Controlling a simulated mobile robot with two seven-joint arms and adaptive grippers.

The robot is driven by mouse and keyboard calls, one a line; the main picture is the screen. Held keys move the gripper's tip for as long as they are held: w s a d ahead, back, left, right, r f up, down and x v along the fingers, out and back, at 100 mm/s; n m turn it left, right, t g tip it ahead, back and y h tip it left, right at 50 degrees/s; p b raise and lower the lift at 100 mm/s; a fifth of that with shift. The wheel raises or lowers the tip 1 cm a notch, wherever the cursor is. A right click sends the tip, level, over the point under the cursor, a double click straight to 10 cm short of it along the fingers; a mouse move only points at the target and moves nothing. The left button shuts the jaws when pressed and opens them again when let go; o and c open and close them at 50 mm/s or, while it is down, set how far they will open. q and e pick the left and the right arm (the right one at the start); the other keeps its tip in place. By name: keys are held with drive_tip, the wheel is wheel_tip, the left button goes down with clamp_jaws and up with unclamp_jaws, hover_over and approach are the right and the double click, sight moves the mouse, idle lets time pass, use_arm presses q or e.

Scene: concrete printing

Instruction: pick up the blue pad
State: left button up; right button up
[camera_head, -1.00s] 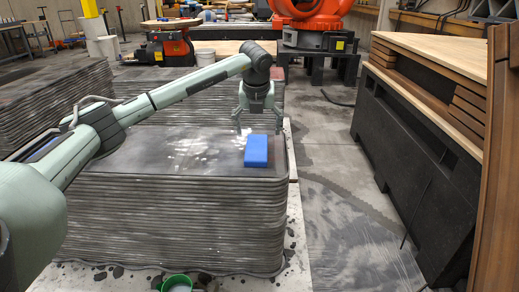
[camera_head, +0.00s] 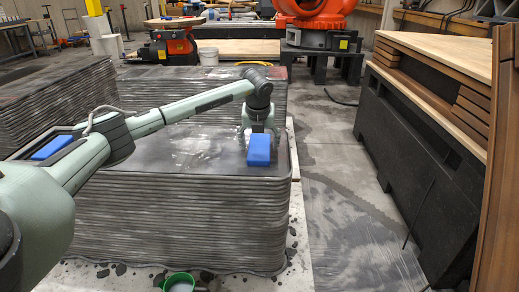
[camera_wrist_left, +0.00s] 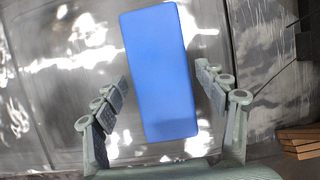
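The blue pad (camera_head: 258,152) lies flat on top of the grey layered concrete block (camera_head: 180,210), near its front right corner. My left gripper (camera_head: 259,138) is low over the block at the pad, pointing down. In the left wrist view the blue pad (camera_wrist_left: 160,75) reaches between the spread fingers of the left gripper (camera_wrist_left: 162,88), with a gap on each side. The left gripper is open and holds nothing. My right gripper is not in view.
A second layered block (camera_head: 55,100) stands at the left. A black bench with wooden boards (camera_head: 425,150) stands at the right, past a strip of floor (camera_head: 345,190). An orange machine (camera_head: 313,10) is at the back.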

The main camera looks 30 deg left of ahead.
use_arm(q)
drive_tip(key=c, duration=0.9)
drive_tip(key=shift+r, duration=0.15)
